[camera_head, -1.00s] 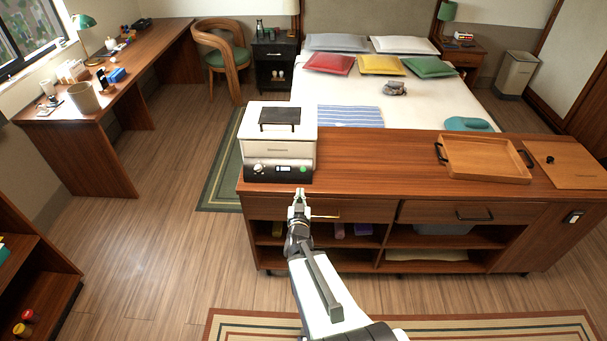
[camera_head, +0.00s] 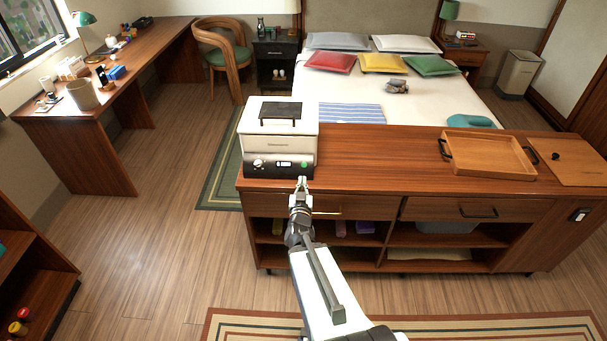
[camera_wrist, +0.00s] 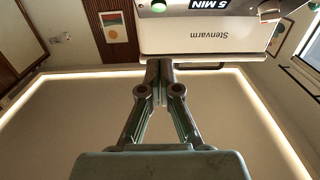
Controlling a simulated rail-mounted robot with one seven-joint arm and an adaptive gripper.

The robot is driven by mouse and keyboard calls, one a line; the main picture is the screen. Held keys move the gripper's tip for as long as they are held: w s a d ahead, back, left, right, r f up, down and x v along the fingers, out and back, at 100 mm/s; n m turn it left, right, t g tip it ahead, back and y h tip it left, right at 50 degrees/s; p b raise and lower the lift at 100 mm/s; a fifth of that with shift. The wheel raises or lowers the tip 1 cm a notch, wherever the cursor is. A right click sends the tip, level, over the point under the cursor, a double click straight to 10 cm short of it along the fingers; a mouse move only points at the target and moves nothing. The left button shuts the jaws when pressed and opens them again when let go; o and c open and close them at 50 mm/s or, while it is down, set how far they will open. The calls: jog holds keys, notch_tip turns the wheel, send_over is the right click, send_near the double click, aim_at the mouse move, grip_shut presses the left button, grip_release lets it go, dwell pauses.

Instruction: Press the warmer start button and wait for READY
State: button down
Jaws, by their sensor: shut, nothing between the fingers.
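The warmer (camera_head: 278,142) is a white box with a dark handle on its lid, standing on the left end of the wooden counter. Its dark front panel carries a pale knob, a small lit display (camera_head: 284,163) and a green button (camera_head: 304,164) at the right. In the wrist view the display (camera_wrist: 209,4) reads "5 MIN", and "Stenvarm" is written on the white body (camera_wrist: 208,33). My gripper (camera_head: 302,182) is shut and empty, just below and in front of the green button. In the wrist view its fingertips (camera_wrist: 160,64) are together; contact with the button cannot be told.
The counter (camera_head: 380,155) holds a wooden tray (camera_head: 488,172) and a board (camera_head: 570,165) to the right. Drawers and open shelves lie below the warmer. The counter between warmer and tray is clear. A bed is behind it.

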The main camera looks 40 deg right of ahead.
aim_at(304, 162)
jog(key=b+x, duration=0.1)
jog(key=b, duration=0.2)
jog(key=b+x, duration=0.2)
jog(key=b, duration=0.2)
jog(key=b+x, duration=0.2)
jog(key=b, duration=0.2)
jog(key=shift+f, duration=0.3)
jog(key=shift+b, duration=0.6)
jog(key=w+d, duration=0.1)
jog(key=w+d+f, duration=0.1)
jog(key=w+d, duration=0.1)
jog(key=shift+w+f, duration=0.15)
jog(key=shift+w, duration=0.1)
jog(key=shift+w+d+f, duration=0.3)
jog(key=shift+w+f, duration=0.05)
jog(key=shift+f, duration=0.1)
